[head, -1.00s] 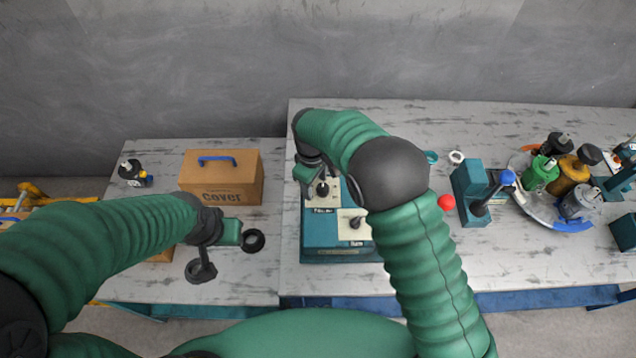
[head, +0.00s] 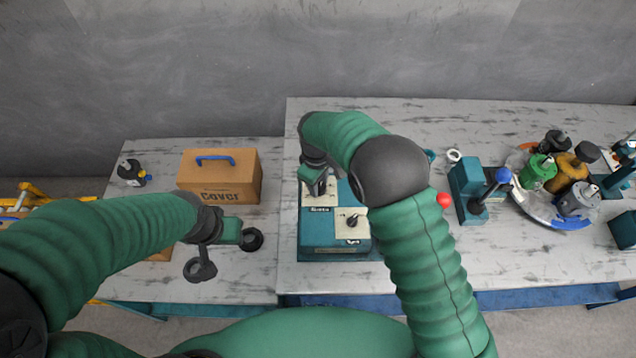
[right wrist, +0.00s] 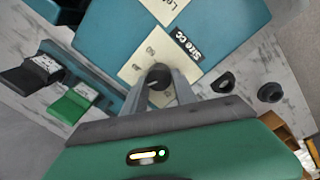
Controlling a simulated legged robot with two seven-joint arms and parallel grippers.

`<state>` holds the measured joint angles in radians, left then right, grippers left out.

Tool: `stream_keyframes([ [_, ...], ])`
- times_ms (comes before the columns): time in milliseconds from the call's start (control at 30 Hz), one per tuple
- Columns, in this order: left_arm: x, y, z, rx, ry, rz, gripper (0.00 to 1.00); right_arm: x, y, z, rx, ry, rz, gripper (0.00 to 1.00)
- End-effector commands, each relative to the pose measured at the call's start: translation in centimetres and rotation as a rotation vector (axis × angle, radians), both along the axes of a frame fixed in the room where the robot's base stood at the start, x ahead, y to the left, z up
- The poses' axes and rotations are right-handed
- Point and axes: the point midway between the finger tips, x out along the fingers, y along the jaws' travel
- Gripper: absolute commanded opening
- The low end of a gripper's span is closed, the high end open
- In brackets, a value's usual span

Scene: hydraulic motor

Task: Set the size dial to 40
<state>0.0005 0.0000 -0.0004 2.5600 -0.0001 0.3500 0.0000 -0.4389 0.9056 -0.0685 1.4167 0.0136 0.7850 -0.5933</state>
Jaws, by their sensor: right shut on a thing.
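The size dial is a dark round knob (right wrist: 158,76) on a cream plate (right wrist: 135,66) labelled "Size cc" in the right wrist view. The plate sits on a teal box (head: 318,238), which also carries a second dial (head: 352,220) on its own plate. My right gripper (right wrist: 160,82) is shut on the size dial, with a finger on either side of it. Numbers on the plate are too small to read, so the dial's setting cannot be told. My left gripper (head: 226,257) hangs apart from the box, over the left table, its round-tipped fingers spread and empty.
A cardboard box marked "Cover" (head: 228,185) with a blue handle stands on the left table. Right of the teal box are a red ball (head: 444,199), a teal lever stand (head: 466,185) and a round tray (head: 548,215) with several motors.

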Motion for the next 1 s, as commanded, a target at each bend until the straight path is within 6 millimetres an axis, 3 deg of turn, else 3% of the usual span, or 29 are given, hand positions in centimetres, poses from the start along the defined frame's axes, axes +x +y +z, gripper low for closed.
stream_keyframes([
  [567, 0.00, -0.02, 0.21, 0.000, 0.000, -0.001, 0.36, -0.25, -0.12, -0.04, -0.005, 0.006, -0.075, 0.00],
  [1000, 0.00, -0.03, 0.91, 0.000, 0.000, -0.001, 0.36, -0.34, -0.17, -0.10, -0.010, 0.007, -0.429, 0.00],
])
